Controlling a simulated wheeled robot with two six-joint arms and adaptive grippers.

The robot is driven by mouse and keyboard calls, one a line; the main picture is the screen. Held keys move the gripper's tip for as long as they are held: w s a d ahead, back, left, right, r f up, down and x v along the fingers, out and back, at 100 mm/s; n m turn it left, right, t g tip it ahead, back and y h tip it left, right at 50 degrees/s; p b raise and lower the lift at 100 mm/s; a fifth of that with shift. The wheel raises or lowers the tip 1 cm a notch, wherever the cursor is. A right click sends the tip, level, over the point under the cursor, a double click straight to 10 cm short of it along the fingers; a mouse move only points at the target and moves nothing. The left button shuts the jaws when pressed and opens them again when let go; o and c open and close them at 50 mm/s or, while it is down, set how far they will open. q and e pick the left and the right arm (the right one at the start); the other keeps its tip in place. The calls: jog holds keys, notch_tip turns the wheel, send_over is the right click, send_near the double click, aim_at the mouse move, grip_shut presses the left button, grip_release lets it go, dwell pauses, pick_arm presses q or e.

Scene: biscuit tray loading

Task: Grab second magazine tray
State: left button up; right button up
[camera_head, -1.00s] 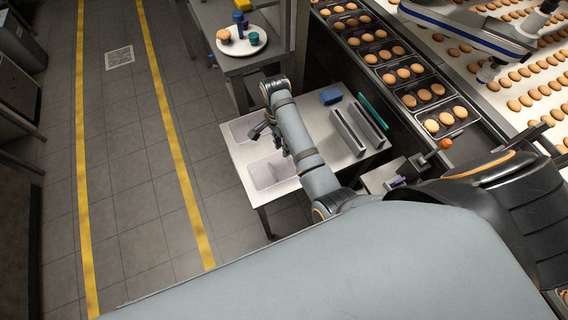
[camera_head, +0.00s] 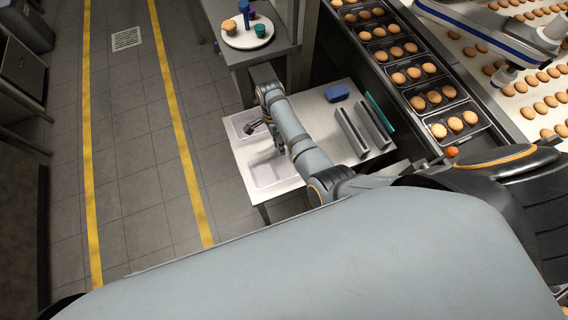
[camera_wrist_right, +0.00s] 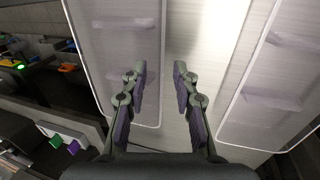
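Two pale translucent trays lie on the white table, a far one (camera_head: 233,130) and a near one (camera_head: 256,178). In the right wrist view they flank a bare strip of table, one at left (camera_wrist_right: 108,62) and one at right (camera_wrist_right: 262,98). My right gripper (camera_head: 265,137) hangs over the gap between the trays. In the wrist view its fingers (camera_wrist_right: 160,72) are apart with nothing between them; the left finger overlaps the left tray's edge in the picture. My left gripper is not in view.
Two long grey upright holders (camera_head: 351,133) stand on the table's right part, near a blue block (camera_head: 337,92) and a teal strip (camera_head: 380,112). Biscuit-filled black trays (camera_head: 455,112) line the conveyor at right. A round plate (camera_head: 238,40) sits on a table behind. Floor at left is clear.

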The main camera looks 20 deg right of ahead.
aim_at(284, 165)
jog(key=shift+s+a+f, duration=0.1)
jog(key=shift+s+f, duration=0.2)
jog(key=shift+f, duration=0.35)
jog(key=shift+s+f, duration=0.1)
jog(key=shift+f, duration=0.45)
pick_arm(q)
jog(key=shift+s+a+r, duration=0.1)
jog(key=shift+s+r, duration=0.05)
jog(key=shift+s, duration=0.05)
pick_arm(e)
grip_shut()
